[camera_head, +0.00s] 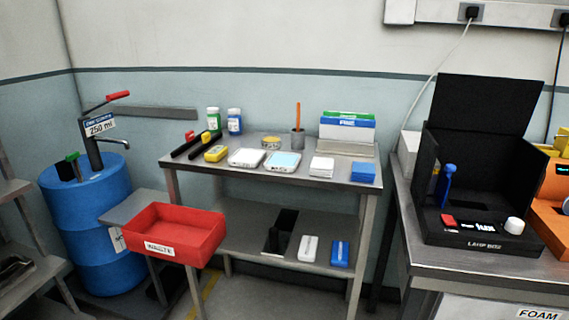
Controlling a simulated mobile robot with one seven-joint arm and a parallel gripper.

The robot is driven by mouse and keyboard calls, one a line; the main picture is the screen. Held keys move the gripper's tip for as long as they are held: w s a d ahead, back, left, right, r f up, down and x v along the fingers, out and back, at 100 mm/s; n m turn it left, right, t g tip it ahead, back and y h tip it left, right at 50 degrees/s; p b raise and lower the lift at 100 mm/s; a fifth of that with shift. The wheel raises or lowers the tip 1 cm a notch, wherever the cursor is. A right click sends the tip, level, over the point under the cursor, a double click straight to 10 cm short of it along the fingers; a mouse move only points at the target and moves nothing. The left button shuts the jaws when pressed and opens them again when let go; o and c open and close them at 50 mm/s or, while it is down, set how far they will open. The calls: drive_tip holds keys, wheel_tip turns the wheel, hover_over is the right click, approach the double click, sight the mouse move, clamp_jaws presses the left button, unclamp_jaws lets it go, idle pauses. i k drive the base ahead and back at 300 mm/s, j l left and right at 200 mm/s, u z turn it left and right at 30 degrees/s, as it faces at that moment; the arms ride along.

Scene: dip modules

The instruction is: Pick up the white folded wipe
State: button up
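A white, square, layered stack that looks like the white folded wipe (321,168) lies on the top of the metal bench (225,172), near its front edge and right of centre. A similar blue stack (363,172) lies just to its right, with a small gap. Behind the white stack stand upright green, white and blue boxes or packs (347,128). My gripper is not in view, and nothing is seen touching the white stack.
White-cased devices (283,161), a yellow device (215,153) and a cup with an orange stick (297,138) share the bench top. A red waste bin (175,225) stands front left. A blue drum (88,225) is left; a black box (475,195) is right.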

sight(320, 166)
drive_tip(key=i+l+u, duration=0.3)
drive_tip(key=i, duration=0.4)
drive_tip(key=i+l+u, duration=0.25)
drive_tip(key=i+l, duration=0.4)
